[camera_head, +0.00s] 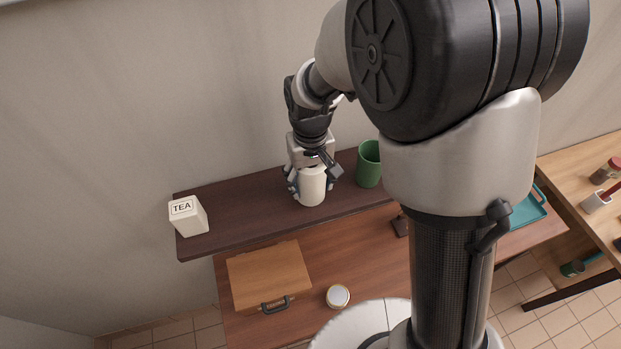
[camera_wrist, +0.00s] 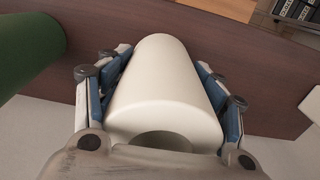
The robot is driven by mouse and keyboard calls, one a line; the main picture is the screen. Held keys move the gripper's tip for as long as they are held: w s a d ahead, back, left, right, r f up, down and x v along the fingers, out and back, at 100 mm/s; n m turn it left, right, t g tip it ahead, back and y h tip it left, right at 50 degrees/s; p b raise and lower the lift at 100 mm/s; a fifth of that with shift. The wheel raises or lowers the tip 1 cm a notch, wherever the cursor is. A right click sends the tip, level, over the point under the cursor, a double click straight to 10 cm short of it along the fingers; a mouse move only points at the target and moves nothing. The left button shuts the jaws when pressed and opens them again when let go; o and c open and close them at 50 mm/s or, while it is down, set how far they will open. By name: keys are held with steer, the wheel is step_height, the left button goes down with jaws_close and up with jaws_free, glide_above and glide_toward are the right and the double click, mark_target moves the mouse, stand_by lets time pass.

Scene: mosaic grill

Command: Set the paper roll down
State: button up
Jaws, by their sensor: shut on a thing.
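The white paper roll (camera_head: 312,186) is upright at the dark wooden shelf (camera_head: 245,212). My gripper (camera_head: 308,192) is shut on it from above, with a finger on either side. In the wrist view the roll (camera_wrist: 162,85) fills the middle, between the blue-padded fingers of my gripper (camera_wrist: 162,90). The open hole of its core faces the camera. The roll's lower end appears at or just above the shelf surface; I cannot tell whether it touches.
A green canister (camera_head: 369,165) stands right of the roll on the shelf. A white TEA box (camera_head: 187,216) stands at the left end. The shelf between box and roll is clear. Below are a wooden case (camera_head: 268,272) and a round white-topped jar (camera_head: 338,296) on a table.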

steer(key=shift+f, duration=0.15)
steer(key=o, duration=1.2)
step_height(320, 180, up, 12)
steer(key=r, duration=0.1)
steer(key=s+d+r+m+t, duration=0.1)
steer(key=s+d+r, duration=0.1)
steer(key=s+d, duration=0.2)
steer(key=s+d+r+m+t, duration=0.1)
steer(key=s+d, duration=0.3)
steer(key=s, duration=0.4)
steer(key=s+d+r+m+t, duration=0.1)
steer(key=s+d+r+t, duration=0.1)
steer(key=s, duration=0.5)
steer(key=shift+s+d+r+t, duration=0.15)
steer(key=shift+d+r, duration=0.1)
steer(key=shift+d, duration=0.4)
steer(key=shift+w+d+r+t, duration=0.1)
steer(key=shift+d+r+t, duration=0.1)
steer(key=shift+d, duration=0.4)
